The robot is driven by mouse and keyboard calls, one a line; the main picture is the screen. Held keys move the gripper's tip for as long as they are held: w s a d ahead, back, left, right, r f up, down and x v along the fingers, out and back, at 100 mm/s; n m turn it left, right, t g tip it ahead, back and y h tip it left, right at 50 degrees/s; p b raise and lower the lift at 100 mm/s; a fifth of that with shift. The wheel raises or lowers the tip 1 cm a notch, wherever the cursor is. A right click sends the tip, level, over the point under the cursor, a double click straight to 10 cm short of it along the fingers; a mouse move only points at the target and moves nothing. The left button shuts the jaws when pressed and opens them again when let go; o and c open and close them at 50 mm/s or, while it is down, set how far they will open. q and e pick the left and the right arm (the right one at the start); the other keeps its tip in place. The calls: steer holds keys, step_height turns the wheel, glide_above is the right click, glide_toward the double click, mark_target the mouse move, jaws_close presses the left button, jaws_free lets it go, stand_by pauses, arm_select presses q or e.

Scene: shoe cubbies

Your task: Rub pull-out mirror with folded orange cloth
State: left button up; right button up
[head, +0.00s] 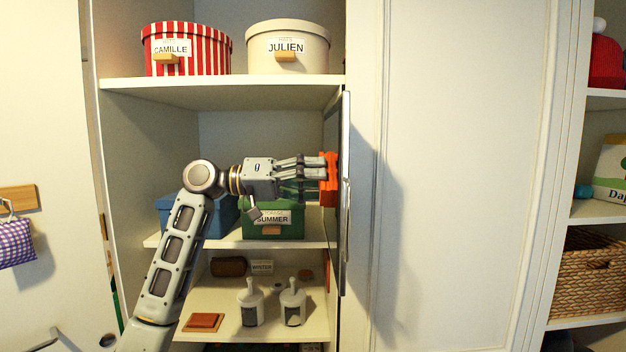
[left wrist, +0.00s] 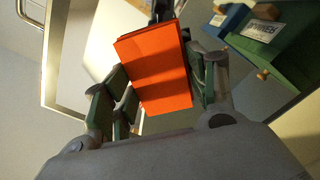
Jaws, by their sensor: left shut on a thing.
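The pull-out mirror (head: 346,215) is seen almost edge-on in the head view, as a thin upright panel at the right side of the open cubby. My left gripper (head: 318,180) reaches rightward across the cubby and is shut on the folded orange cloth (head: 329,180). The cloth is right beside the mirror's inner face; whether it touches is hard to tell. In the left wrist view, the cloth (left wrist: 155,68) is a flat orange pad between the fingers, hiding part of what lies behind it. My right gripper is not in view.
A green SUMMER box (head: 285,220) and a blue box (head: 172,213) stand on the shelf behind my arm. Striped CAMILLE (head: 186,50) and cream JULIEN (head: 288,48) hat boxes stand above. Two bottles (head: 292,303) stand below. A closed white door panel (head: 455,180) is at right.

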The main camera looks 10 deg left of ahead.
arm_select(q)
steer(key=shift+w, duration=0.15)
steer(key=shift+w+a+p, duration=0.25)
steer(key=shift+w+p, duration=0.25)
steer(key=shift+w, duration=0.3)
steer(key=shift+w+a+p, duration=0.2)
steer(key=shift+w+p, duration=0.25)
steer(key=shift+w, duration=0.3)
steer(key=shift+a, duration=0.15)
steer(key=shift+b+v, duration=0.45)
steer(key=shift+v, duration=2.4)
steer(key=shift+v, duration=1.45)
